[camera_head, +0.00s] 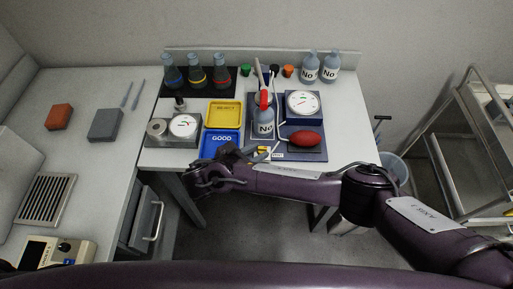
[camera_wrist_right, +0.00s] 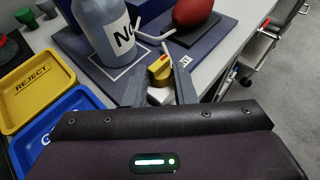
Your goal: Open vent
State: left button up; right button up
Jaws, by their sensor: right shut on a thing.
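The vent appears to be the small yellow block with a red mark (camera_wrist_right: 160,70), at the front edge of the blue base plate in the right wrist view. It also shows as a small yellow patch in the head view (camera_head: 263,149). My right gripper (camera_wrist_right: 160,88) has its two grey fingers on either side of this yellow piece and is shut on it. In the head view the right gripper (camera_head: 260,157) reaches in at the front of the station. The fingers hide part of the piece, so its exact turn cannot be told. My left gripper is out of view.
A "No" bottle (camera_wrist_right: 103,28) stands just behind the fingers, with a bent white tube beside it. Yellow REJECT (camera_head: 239,115) and blue GOOD (camera_head: 235,137) trays lie to the left.

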dwell(0.4)
jog(key=o, duration=1)
jog(key=p+v, duration=0.5)
jog(key=v, duration=0.2)
jog(key=shift+s+a+p, duration=0.25)
jog(key=shift+a+p, duration=0.05)
jog(key=shift+p, duration=0.1)
jog(key=shift+r, duration=0.1)
